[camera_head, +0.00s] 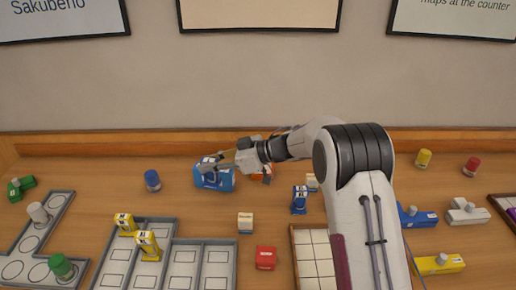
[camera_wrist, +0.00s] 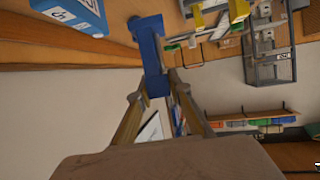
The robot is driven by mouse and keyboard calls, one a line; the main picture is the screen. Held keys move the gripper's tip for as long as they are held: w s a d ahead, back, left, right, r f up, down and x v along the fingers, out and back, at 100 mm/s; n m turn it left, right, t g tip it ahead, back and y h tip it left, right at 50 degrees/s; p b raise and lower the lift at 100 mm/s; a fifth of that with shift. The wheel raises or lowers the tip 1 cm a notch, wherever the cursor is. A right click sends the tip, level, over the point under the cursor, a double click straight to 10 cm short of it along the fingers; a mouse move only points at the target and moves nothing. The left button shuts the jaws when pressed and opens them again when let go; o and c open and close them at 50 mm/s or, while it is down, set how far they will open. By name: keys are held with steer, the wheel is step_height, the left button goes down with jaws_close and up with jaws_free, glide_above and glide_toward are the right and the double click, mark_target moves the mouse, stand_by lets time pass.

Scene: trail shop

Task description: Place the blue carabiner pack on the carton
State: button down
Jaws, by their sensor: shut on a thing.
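My gripper (camera_wrist: 155,88) is shut on the blue carabiner pack (camera_wrist: 152,58), which sits between its fingertips in the wrist view. In the head view my gripper (camera_head: 226,159) reaches left, just above and beside a blue carton (camera_head: 213,182) with a white label. The carton also shows at the upper left of the wrist view (camera_wrist: 92,10), apart from the pack in that picture. In the head view the gripper partly hides the carton's top, and the pack is hard to make out there.
Another blue pack (camera_head: 299,201) stands to the right. Yellow packs (camera_head: 148,244) stand in a grey tray (camera_head: 173,220) in front.

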steer(key=w+d+r+m+t+h, duration=0.4)
steer(key=w+d+r+m+t, duration=0.1)
steer(key=w+d, duration=0.3)
steer(key=w+d+r+m+t+h, duration=0.4)
steer(key=w+d+r+m, duration=0.2)
steer(key=w, duration=0.5)
steer(key=shift+d+t, duration=0.4)
steer(key=shift+d, duration=0.7)
steer(key=shift+w+f, duration=0.1)
steer(key=shift+f, duration=2.85)
steer(key=shift+f, duration=0.15)
steer(key=shift+f, duration=1.95)
steer(key=shift+f, duration=0.15)
